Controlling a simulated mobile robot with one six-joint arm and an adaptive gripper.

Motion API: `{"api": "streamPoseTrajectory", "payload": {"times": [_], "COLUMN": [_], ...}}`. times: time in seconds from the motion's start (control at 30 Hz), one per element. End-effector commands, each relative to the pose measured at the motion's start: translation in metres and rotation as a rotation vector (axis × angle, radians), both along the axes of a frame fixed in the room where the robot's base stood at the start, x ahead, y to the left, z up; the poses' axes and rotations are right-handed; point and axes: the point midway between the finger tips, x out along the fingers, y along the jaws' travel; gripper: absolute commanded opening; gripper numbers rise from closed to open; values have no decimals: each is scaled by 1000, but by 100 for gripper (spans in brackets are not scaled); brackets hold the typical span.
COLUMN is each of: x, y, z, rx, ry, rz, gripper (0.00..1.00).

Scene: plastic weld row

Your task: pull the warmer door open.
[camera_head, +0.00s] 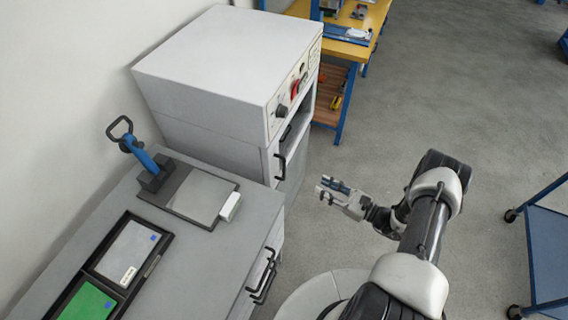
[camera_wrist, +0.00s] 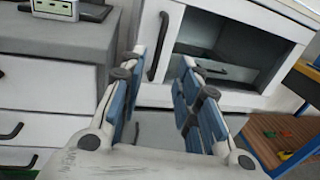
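The warmer (camera_head: 225,65) is a white cabinet at the back left, with a control panel on its front. A black upright handle (camera_head: 281,166) is on its front, below the panel. In the wrist view this handle (camera_wrist: 157,47) is on a pale panel (camera_wrist: 172,22), beside a dark recess (camera_wrist: 228,45). I cannot tell whether that panel is the whole door. My gripper (camera_head: 327,190) is in front of the warmer, to the right of the handle and apart from it. In the wrist view its blue-padded fingers (camera_wrist: 164,58) are spread with nothing between them; the handle shows beyond them.
A grey counter (camera_head: 215,262) with black drawer handles (camera_head: 262,275) stands in front of the warmer. It bears a blue-handled press (camera_head: 150,165) and a black tray (camera_head: 72,292). A yellow workbench (camera_head: 350,45) is behind; a blue cart (camera_head: 545,245) is at right. Floor between is clear.

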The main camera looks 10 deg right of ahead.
Motion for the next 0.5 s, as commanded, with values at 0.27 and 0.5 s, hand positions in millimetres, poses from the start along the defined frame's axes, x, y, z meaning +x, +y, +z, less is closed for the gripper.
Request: {"api": "streamPoseTrajectory", "payload": {"times": [0.27,0.5], "x": [18,57], "y": [19,55], "z": [-5,-6], "rx": [11,10], "ry": [2,2], "rz": [-13,-11], "gripper": [31,31]}}
